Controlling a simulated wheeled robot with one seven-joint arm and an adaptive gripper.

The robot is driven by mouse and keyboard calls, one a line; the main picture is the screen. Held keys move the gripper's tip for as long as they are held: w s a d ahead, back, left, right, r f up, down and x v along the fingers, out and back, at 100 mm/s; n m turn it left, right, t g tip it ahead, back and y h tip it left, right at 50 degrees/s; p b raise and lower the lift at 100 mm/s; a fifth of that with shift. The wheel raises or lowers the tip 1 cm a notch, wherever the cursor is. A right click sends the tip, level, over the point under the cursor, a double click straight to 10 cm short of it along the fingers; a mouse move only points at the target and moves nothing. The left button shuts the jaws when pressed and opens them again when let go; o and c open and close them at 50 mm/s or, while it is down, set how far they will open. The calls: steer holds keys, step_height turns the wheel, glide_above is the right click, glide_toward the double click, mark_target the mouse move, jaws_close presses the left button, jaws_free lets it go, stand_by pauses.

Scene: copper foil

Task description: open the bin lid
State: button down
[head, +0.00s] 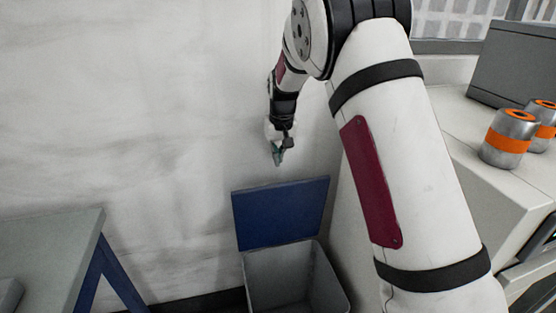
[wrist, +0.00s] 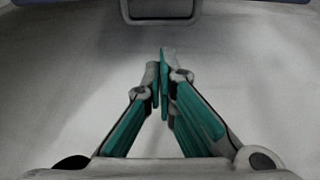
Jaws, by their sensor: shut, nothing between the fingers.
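The grey bin (head: 290,280) stands on the floor against the wall, at the lower middle of the head view. Its blue lid (head: 281,213) stands raised at the back of the bin, and the grey inside of the bin shows. My gripper (head: 278,160) is above the lid's upper edge in the head view, apart from it in the picture. In the wrist view my gripper (wrist: 163,60) has its green-padded fingers together with nothing between them. A grey frame-like part (wrist: 160,12) shows at the top of the wrist view; I cannot tell what it is.
A grey table (head: 50,250) with blue legs stands at the lower left. A white counter (head: 490,185) at the right bears metal cans with orange bands (head: 508,140) and a grey box (head: 515,65). The pale wall (head: 130,120) is close behind the bin.

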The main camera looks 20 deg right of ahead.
steer(key=x, duration=0.8)
steer(key=shift+b, duration=0.3)
